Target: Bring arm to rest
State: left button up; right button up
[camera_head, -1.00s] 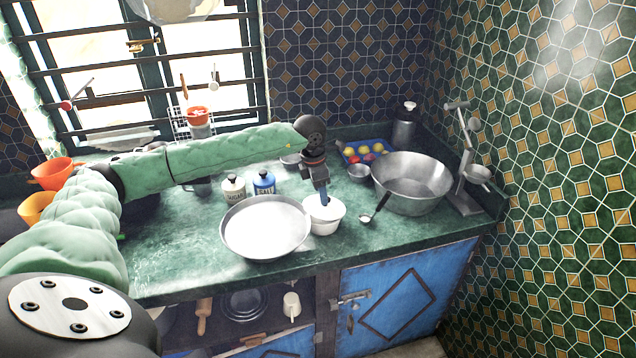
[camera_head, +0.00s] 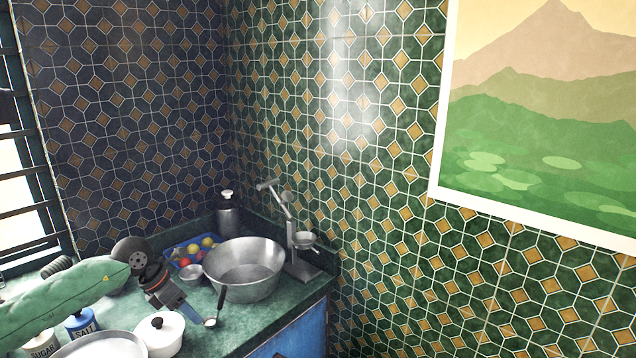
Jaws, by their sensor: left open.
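My left arm comes in from the left edge, in a green sleeve. My left gripper (camera_head: 188,312) is open and points down and to the right over the counter, with blue fingers. Nothing shows between its fingers. Just left of and below it stands a small white pot (camera_head: 161,338) with a lid and a dark knob. The gripper looks apart from the knob. My right gripper is out of view.
A large metal bowl (camera_head: 243,272), a dark-handled ladle (camera_head: 217,308) and a metal juicer-like stand (camera_head: 300,262) are to the right. A blue tray of balls (camera_head: 180,252) lies behind. Salt (camera_head: 82,325) and sugar (camera_head: 40,345) jars and a pale pan (camera_head: 100,347) are left.

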pick_arm(q)
jog(key=s+d+r+n+t+h, duration=0.2)
jog(key=d+n+t+h, duration=0.15)
jog(key=d, duration=0.45)
jog(key=s+d+r+n+t+h, duration=0.1)
jog(key=d+r+n+t+h, duration=0.15)
jog(key=d+h, duration=0.4)
jog(key=s+d+r+n+t+h, duration=0.2)
jog(key=d+n, duration=0.2)
jog(key=d, duration=0.5)
jog(key=s+a+f+n+t+y, duration=0.2)
jog(key=s+a+f+n+y, duration=0.2)
jog(key=a+f+n+y, duration=0.7)
jog(key=s+a+f+n+t+y, duration=0.1)
jog(key=s+f+n+t+y, duration=0.45)
jog(key=n, duration=1.15)
jog(key=s+f+n+g, duration=0.2)
jog(key=s+f+g, duration=0.45)
jog(key=s, duration=0.45)
jog(key=s+f+n+g, duration=0.3)
jog(key=s+f+g, duration=0.35)
jog(key=s, duration=0.35)
jog(key=s+d+f+g, duration=0.1)
jog(key=s+d+f, duration=0.1)
jog(key=f, duration=1.3)
jog(key=s+d+f+g, duration=0.2)
jog(key=d+f, duration=0.1)
jog(key=f, duration=1.2)
jog(key=shift+d+f, duration=0.15)
jog(key=shift+d, duration=0.15)
